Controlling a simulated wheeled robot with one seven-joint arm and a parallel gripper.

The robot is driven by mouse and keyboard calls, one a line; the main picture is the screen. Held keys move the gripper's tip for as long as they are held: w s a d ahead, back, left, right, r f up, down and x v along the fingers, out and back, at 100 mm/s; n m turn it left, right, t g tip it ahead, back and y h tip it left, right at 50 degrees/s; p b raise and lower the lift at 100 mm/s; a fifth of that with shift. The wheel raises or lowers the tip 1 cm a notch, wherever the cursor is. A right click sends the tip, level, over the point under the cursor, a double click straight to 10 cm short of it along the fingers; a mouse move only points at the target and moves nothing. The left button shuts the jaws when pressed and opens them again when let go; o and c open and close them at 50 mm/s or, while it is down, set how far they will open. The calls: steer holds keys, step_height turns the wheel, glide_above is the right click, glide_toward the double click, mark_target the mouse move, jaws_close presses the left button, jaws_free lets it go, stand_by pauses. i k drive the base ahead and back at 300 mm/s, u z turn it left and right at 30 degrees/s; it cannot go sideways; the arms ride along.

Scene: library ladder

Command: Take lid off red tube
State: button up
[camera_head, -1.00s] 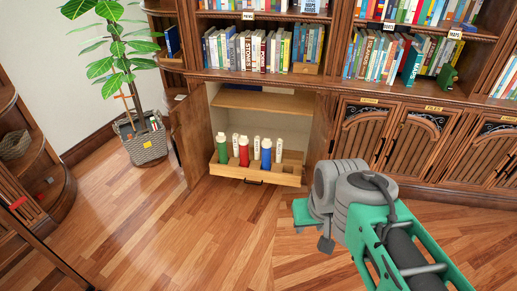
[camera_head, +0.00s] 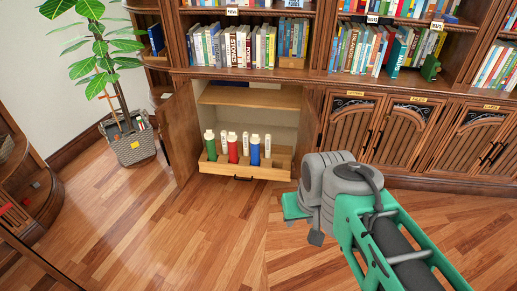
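A red tube (camera_head: 233,150) with a whitish lid (camera_head: 232,136) stands upright in the pulled-out wooden drawer (camera_head: 228,171) of the open cabinet. A green tube (camera_head: 211,147) with a light lid stands to its left. A blue tube (camera_head: 255,152) with a white lid stands to its right. My gripper (camera_head: 297,222) is low in front of the cabinet, to the right of the drawer and well apart from the tubes. Its fingers are mostly hidden behind my wrist, so I cannot tell whether it is open or shut.
White labelled boxes (camera_head: 245,142) stand among the tubes. The open cabinet door (camera_head: 182,135) is left of the drawer, and closed carved doors (camera_head: 350,130) are right. A potted plant (camera_head: 130,146) stands at the left. The wooden floor (camera_head: 190,235) before the drawer is clear.

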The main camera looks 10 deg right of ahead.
mark_target(232, 137)
steer(key=u, duration=0.1)
steer(key=i, duration=0.45)
steer(key=u, duration=0.6)
steer(key=i, duration=2.5)
steer(key=z, duration=0.05)
